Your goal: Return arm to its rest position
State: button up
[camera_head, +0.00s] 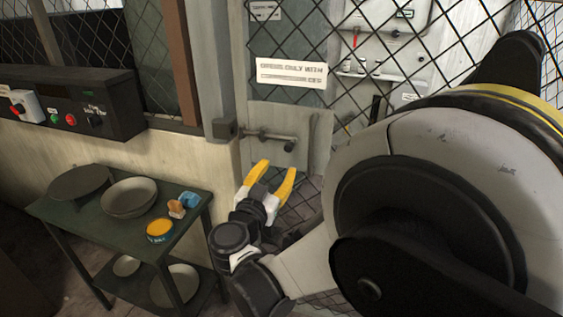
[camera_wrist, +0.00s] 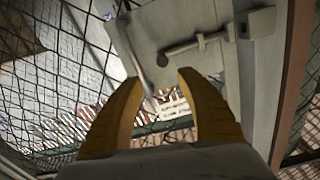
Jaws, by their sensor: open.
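My gripper (camera_head: 272,170) has yellow fingers spread apart and empty in the head view, with the arm reaching up from the lower right. It is to the right of the small table, in front of a grey door panel with a horizontal bar handle (camera_head: 268,137). In the wrist view the two fingers (camera_wrist: 161,82) stand apart with nothing between them. The door handle (camera_wrist: 195,45) shows beyond them, and a white sign is partly hidden behind the fingers.
A dark green table (camera_head: 106,226) at left bears a dark round plate (camera_head: 79,182), a bowl (camera_head: 129,197), a yellow-topped tin (camera_head: 159,229) and small items. More bowls are on its lower shelf. A control box (camera_head: 75,103) and wire mesh line the wall.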

jog(key=shift+s, duration=0.1)
jog(key=s+d+f+n+g, duration=0.1)
jog(key=s+d+g, duration=0.2)
jog(key=d, duration=0.5)
jog(key=s+d+f+n+g, duration=0.1)
jog(key=s+d+g, duration=0.2)
jog(key=d, duration=0.4)
jog(key=s+d+f+n+g+y, duration=0.1)
jog(key=s+n+g+y, duration=0.1)
jog(key=s, duration=0.7)
jog(key=s+d+f+n+g+y, duration=0.1)
jog(key=s+y, duration=0.3)
jog(key=s, duration=0.5)
jog(key=shift+s+d+f+n+g, duration=0.4)
jog(key=shift+d+f, duration=0.15)
jog(key=shift+f, duration=0.15)
